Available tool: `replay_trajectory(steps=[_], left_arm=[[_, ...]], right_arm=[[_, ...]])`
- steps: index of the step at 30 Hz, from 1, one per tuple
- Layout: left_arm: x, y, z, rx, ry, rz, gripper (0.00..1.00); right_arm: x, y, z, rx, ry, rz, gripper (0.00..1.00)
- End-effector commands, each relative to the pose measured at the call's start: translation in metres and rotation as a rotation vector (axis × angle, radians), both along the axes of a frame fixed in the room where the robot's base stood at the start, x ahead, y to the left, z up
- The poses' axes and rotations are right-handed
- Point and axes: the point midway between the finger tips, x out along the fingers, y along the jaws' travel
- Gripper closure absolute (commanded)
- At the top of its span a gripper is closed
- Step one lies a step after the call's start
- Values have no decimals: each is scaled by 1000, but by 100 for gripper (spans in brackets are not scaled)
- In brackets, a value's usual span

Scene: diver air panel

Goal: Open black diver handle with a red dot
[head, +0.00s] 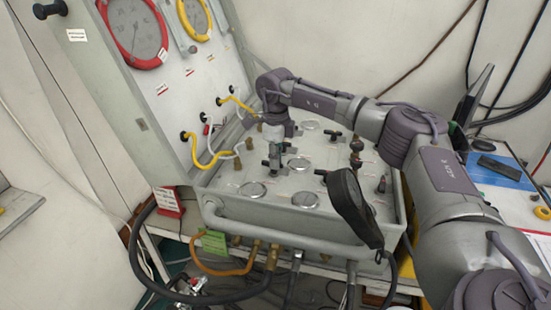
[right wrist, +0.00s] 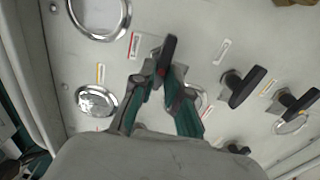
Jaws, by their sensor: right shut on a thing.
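The black diver handle (right wrist: 168,52) with a small red dot stands on the light grey panel (right wrist: 215,25) in the right wrist view. My right gripper (right wrist: 160,88) has its teal fingers on either side of this handle and is shut on it. In the head view the right gripper (head: 274,158) points down at the panel, and its fingers are small and partly hidden there. My left gripper is not in view.
More black handles (right wrist: 240,87) and round gauges (right wrist: 97,101) sit close around the gripper. A large black handset-like object (head: 352,208) hangs over the panel's front right. A raised board with a red-rimmed gauge (head: 133,35) and yellow hoses (head: 204,150) stands on the left.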

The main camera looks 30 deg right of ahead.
Motion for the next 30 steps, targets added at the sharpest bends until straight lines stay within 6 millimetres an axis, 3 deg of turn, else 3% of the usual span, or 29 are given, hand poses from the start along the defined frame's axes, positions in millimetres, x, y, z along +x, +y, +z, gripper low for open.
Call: replay_trajectory(steps=[14, 30], left_arm=[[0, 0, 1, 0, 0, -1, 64], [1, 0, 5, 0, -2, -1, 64]], right_arm=[[1, 0, 0, 0, 0, 84, 100], [2, -1, 0, 0, 0, 546, 100]])
